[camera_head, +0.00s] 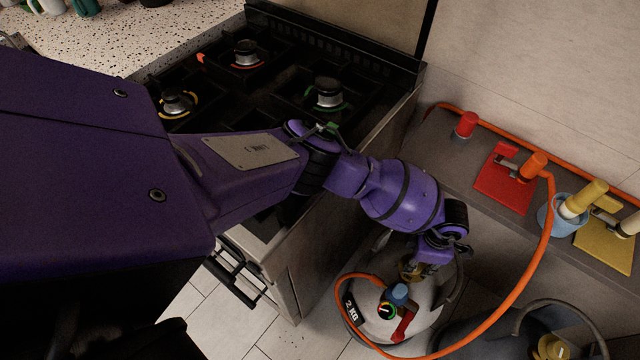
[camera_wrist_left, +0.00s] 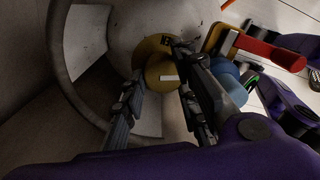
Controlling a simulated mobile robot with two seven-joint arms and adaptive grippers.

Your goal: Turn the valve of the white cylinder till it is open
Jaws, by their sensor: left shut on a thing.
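The white cylinder (camera_head: 368,299), marked "2 KG", stands on the floor to the right of the stove. Its brass-yellow valve knob (camera_head: 409,270) is on top, partly hidden by my left gripper (camera_head: 422,268). In the left wrist view, the round valve knob (camera_wrist_left: 160,70) with a pale mark lies between the fingers of my left gripper (camera_wrist_left: 157,78), which is shut on it. A regulator with a blue part (camera_head: 398,293), a green-ringed gauge (camera_head: 387,311) and a red lever (camera_head: 404,324) sits beside the valve.
The black stove (camera_head: 270,90) is under my left arm. An orange hose (camera_head: 520,280) loops from the regulator to the right. A grey ledge (camera_head: 470,165) holds red (camera_head: 505,180) and yellow (camera_head: 605,245) fittings. A dark cylinder (camera_head: 500,335) stands to the right.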

